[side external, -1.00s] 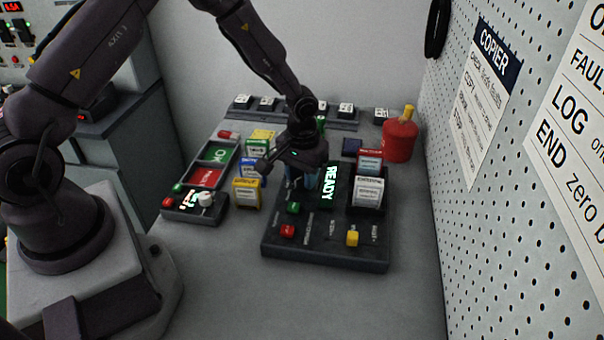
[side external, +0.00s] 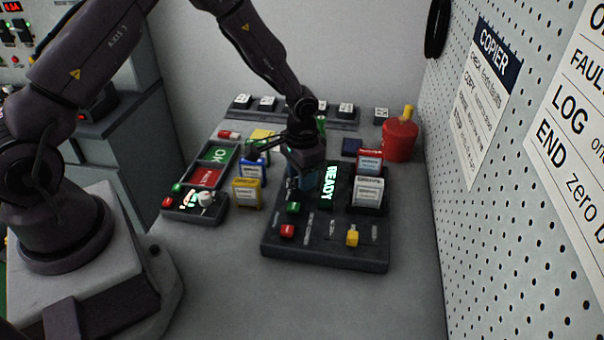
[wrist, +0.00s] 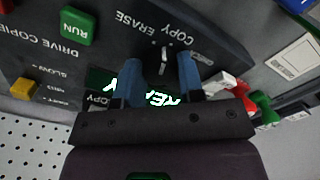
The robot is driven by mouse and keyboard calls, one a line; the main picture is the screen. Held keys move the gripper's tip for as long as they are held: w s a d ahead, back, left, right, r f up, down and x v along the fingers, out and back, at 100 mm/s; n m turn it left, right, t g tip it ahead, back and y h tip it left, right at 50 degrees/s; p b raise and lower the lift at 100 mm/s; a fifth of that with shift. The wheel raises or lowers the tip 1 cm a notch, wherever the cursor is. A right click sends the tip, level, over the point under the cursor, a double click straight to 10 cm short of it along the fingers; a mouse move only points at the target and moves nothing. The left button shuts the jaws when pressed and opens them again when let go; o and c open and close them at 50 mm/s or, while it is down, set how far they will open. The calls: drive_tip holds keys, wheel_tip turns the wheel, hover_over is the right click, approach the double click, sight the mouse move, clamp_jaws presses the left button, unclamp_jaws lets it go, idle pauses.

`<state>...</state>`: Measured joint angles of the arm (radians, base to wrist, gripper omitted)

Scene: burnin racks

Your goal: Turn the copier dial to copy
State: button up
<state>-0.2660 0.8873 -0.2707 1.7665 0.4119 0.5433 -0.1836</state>
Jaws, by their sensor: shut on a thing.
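The copier (side external: 275,250) is a dark box on the bench with a lit green READY display (side external: 331,187). My gripper (side external: 301,188) points down over its back left part and hides the dial in the side view. In the wrist view my gripper's two blue fingertips (wrist: 160,72) stand on either side of the dial (wrist: 163,61), shut on it. A pale pointer mark shows between them, near upside-down COPY and ERASE lettering. Which label the mark points to exactly, I cannot tell.
On the copier are a green button (side external: 293,208), a red button (side external: 287,231), a yellow knob (side external: 352,238) and upright cartridges (side external: 368,190). A red canister (side external: 400,140) stands behind right, by a pegboard wall (side external: 520,190).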

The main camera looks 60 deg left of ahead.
drive_tip(key=shift+m, duration=1.6)
drive_tip(key=o, duration=0.9)
drive_tip(key=shift+r, duration=0.15)
wheel_tip(320, 180, up, 13)
